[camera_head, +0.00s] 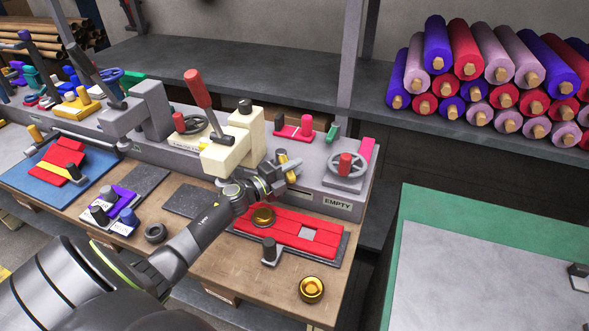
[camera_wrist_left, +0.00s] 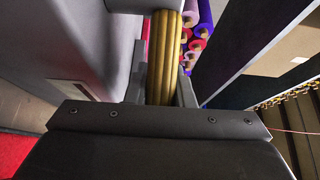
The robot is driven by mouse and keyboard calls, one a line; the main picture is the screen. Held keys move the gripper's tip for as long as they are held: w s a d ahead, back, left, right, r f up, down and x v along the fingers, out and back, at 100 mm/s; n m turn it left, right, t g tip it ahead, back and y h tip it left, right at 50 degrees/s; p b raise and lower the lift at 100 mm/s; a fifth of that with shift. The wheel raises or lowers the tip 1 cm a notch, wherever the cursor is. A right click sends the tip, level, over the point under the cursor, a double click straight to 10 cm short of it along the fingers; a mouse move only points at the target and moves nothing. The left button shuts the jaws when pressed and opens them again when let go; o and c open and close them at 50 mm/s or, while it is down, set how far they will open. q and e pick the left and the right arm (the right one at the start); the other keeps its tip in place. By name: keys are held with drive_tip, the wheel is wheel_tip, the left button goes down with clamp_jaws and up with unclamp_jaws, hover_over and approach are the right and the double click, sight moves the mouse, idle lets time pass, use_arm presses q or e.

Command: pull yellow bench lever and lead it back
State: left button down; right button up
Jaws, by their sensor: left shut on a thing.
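The yellow lever (camera_head: 282,156) stands at the front of the grey bench housing, just right of the cream block. My left gripper (camera_head: 283,172) reaches in from the lower left and is shut on the lever; its fingers hide part of it. In the left wrist view the yellow lever (camera_wrist_left: 167,55) runs upright between the two fingers of the left gripper (camera_wrist_left: 161,88). The lever's lower end is hidden there. My right gripper is in neither view.
The cream block (camera_head: 233,146) with a red-handled lever stands left of my gripper. A red slotted plate (camera_head: 290,228) and a brass knob (camera_head: 311,289) lie on the wooden bench below. A handwheel (camera_head: 345,166) is to the right. Felt rolls (camera_head: 470,70) fill the shelf behind.

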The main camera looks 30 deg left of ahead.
use_arm(q)
drive_tip(key=c, duration=1.2)
unclamp_jaws()
drive_tip(key=shift+c, duration=0.2)
